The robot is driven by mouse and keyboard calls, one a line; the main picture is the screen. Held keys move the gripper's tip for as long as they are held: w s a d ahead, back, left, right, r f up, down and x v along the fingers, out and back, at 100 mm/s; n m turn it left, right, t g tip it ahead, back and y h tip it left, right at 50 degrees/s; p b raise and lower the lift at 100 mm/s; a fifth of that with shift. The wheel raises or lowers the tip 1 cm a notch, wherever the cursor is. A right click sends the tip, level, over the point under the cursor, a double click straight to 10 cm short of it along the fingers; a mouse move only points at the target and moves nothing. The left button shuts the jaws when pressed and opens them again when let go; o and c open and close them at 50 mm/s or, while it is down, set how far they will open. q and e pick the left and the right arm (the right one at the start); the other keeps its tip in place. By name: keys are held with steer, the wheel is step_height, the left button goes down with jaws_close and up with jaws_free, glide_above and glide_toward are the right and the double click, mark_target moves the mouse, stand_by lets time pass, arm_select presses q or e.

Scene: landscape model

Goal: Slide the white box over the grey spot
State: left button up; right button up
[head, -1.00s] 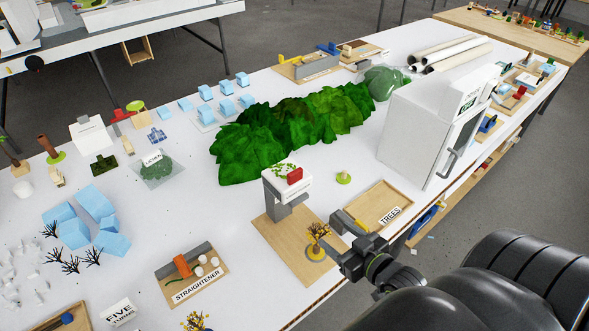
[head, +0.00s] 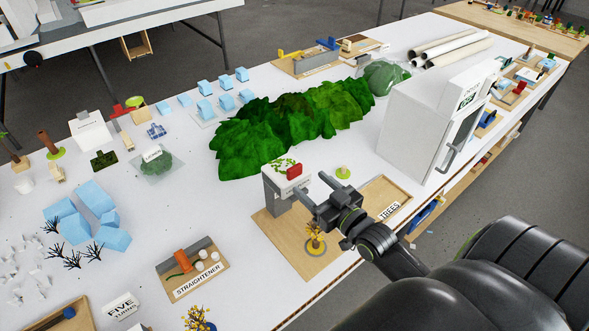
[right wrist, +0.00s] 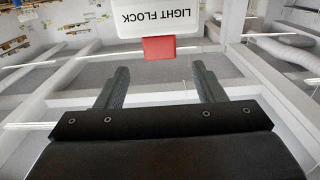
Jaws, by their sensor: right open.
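The white box (head: 276,177) has green specks on top and a red tab (head: 294,171), and sits on a grey post on a wooden board (head: 275,227). In the right wrist view, the white box (right wrist: 158,18), lettered LIGHT FLOCK, hangs upside down with its red tab (right wrist: 158,49) just beyond the fingertips. My right gripper (head: 311,186) is open and empty, its fingers pointing at the box's tab side. The grey spot (head: 316,250) is on the board to the right of the post, and a small yellow tree (head: 314,235) stands on it. My left gripper is not in view.
A wooden tray marked TREES (head: 385,193) lies right of the board, partly behind my gripper. Green hills (head: 290,130) rise behind the box. A white cabinet (head: 415,130) stands at the right. The STRAIGHTENER board (head: 195,268) lies front left.

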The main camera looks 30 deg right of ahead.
mark_target(296, 171)
steer(key=w, duration=0.7)
steer(key=shift+w+a, duration=0.3)
steer(key=shift+w, duration=0.1)
